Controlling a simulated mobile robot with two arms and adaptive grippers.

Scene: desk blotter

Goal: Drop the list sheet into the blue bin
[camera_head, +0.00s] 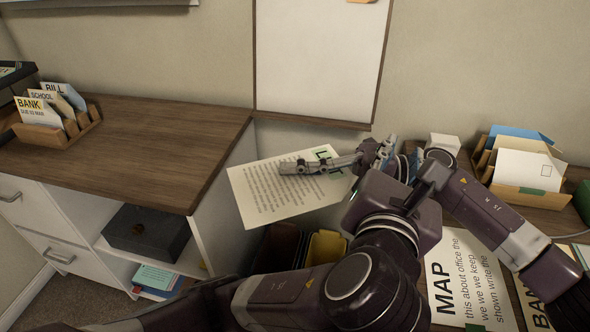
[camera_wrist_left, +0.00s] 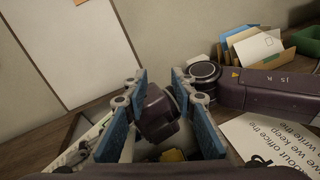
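The list sheet (camera_head: 285,190), white with small text and a green-marked "LIST" heading, is held out tilted in the air left of the desk. My right gripper (camera_head: 290,168) reaches across it from the right and is shut on the sheet near its upper part. My left gripper (camera_head: 389,152) is further right, beside the right wrist. In the left wrist view its blue-padded fingers (camera_wrist_left: 160,84) are apart, with a purple part of my right arm showing between or beyond them. A dark bin (camera_head: 277,247) and a yellow bin (camera_head: 326,246) stand below the sheet. No blue bin can be made out; my left arm hides part of that area.
A wooden cabinet (camera_head: 150,130) with an envelope rack (camera_head: 75,125) is at left. A letter holder (camera_head: 520,180) stands on the desk at right, behind a "MAP" sheet (camera_head: 465,285). A white board (camera_head: 320,60) is on the wall. Both my arms are close together.

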